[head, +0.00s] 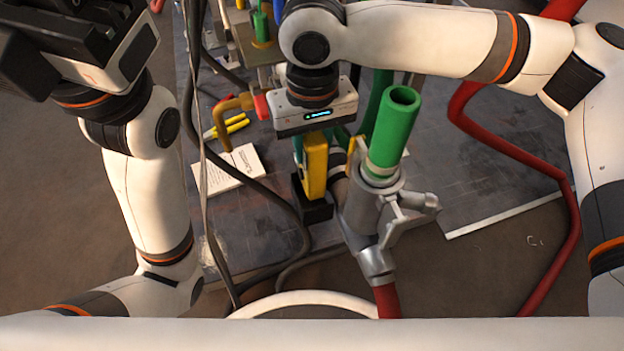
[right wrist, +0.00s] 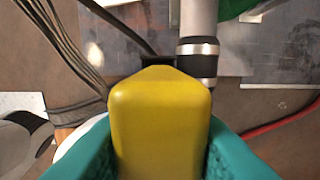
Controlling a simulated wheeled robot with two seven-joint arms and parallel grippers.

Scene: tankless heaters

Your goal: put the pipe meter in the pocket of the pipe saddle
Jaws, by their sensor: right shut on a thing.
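The yellow pipe meter (head: 315,168) is held upright in my right gripper (head: 313,146). The teal fingers are shut on its two sides. In the right wrist view the meter (right wrist: 160,125) fills the space between the fingers (right wrist: 158,155). A black holder, seemingly the pocket of the pipe saddle (head: 317,211), is at the meter's lower end beside the grey pipe. Only a dark edge of it (right wrist: 158,68) shows past the meter in the right wrist view. I cannot tell whether the meter's end is inside it. My left gripper (head: 60,30) is at the upper left, its fingers unclear.
A green pipe (head: 391,130) rises from a grey metal fitting (head: 365,215) just right of the meter. Red hoses (head: 510,150) run at the right. Dark cables (head: 275,190) hang at the left.

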